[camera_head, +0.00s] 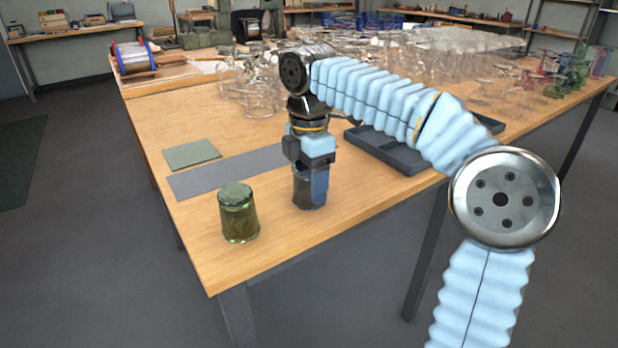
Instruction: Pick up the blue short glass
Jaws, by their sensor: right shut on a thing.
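The blue short glass (304,194) is dark and see-through with a bluish tint. It stands upright near the front edge of the wooden table. My right gripper (311,168) points straight down over it and is shut on it, with a finger along its right side. The gripper hides the glass's upper part. I cannot tell whether its base touches the table. My left gripper is not in view.
A green short glass (239,214) stands upside down to the left, close by. A grey mat (225,176) and a small green mat (191,153) lie behind it. A dark tray (400,155) lies to the right. Many clear glasses (262,95) crowd the back of the table (275,245).

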